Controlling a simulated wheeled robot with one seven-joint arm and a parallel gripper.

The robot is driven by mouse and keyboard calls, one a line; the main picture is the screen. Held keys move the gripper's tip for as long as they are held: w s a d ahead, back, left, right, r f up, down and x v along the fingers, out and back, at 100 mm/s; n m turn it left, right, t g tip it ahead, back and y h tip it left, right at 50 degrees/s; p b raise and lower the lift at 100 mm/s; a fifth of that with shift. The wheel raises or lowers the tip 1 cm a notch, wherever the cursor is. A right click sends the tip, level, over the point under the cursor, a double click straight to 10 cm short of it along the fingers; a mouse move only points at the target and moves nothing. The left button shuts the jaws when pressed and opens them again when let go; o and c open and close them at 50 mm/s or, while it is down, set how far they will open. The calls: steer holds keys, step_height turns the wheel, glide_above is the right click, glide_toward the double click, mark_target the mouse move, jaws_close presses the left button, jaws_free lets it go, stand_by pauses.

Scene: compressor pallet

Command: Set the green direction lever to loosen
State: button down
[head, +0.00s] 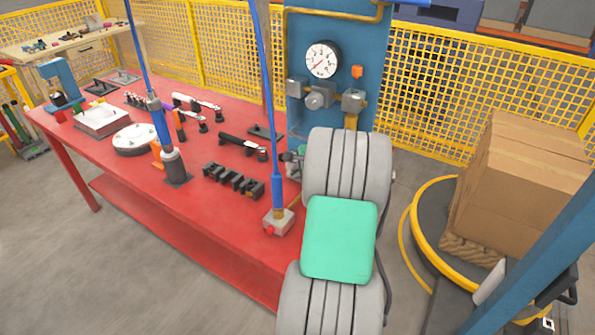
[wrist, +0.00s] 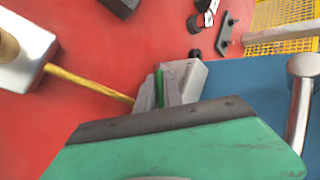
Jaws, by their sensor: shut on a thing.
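The green direction lever (wrist: 159,86) shows in the wrist view as a thin upright green strip between the grey fingers of my gripper (wrist: 163,90). The fingers are shut on it. A light grey block (wrist: 192,80) is right behind the fingers, close to the edge between the red table and a blue surface. Which way the lever points and any setting marks cannot be made out. In the head view my arm hides the lever and most of my gripper, at the right end of the red table.
The red table (head: 100,150) holds several tools and a white round flange (head: 135,139). A grey block with a red button (head: 278,222) stands near my arm. The blue panel with a gauge (head: 322,59) rises behind. A cardboard box (head: 520,185) is at right.

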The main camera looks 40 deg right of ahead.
steer(key=c, duration=1.8)
jaws_free()
steer(key=shift+o, duration=0.2)
